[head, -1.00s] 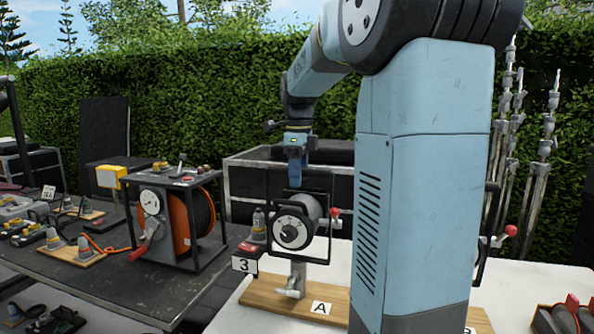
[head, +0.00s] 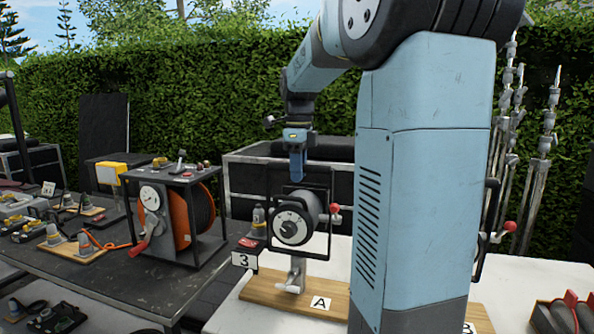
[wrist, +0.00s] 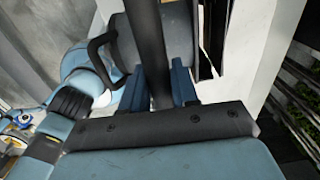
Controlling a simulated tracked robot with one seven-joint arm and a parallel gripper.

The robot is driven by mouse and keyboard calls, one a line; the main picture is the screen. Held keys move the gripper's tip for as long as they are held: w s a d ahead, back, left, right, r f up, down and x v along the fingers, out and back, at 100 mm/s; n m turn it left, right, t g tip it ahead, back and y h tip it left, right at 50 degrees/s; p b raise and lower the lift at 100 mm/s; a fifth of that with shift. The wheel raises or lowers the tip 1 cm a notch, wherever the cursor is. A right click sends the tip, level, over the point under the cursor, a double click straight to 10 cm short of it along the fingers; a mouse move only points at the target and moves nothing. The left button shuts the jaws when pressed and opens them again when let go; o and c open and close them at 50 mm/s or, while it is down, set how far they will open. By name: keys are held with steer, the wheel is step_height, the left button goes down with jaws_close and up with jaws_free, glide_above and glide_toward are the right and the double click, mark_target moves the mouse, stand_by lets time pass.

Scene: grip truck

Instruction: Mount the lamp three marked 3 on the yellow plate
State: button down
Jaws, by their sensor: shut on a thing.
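A lamp (head: 292,229) with a round dial face sits in a black rectangular yoke. My gripper (head: 298,176) is above it, shut on the yoke's top bar. In the wrist view the two blue fingers (wrist: 160,88) stand either side of a dark bar. The lamp is upright over a grey post (head: 297,271) on a tan wooden board marked A (head: 267,289). I cannot tell whether it touches the post. A white card marked 3 (head: 244,261) is on a small dark box left of the lamp. No clearly yellow plate shows; my body hides part of the board area.
A cable reel (head: 178,216) in a black frame and a yellow-fronted box (head: 106,174) stand on the dark table at left. A dark case (head: 246,180) is behind the lamp. Light stands (head: 545,165) rise at right. A red knob (head: 510,226) shows beside my body.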

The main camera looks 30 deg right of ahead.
steer(key=shift+r, duration=0.6)
stand_by(0.3)
steer(key=shift+r, duration=3.2)
steer(key=shift+w, duration=0.1)
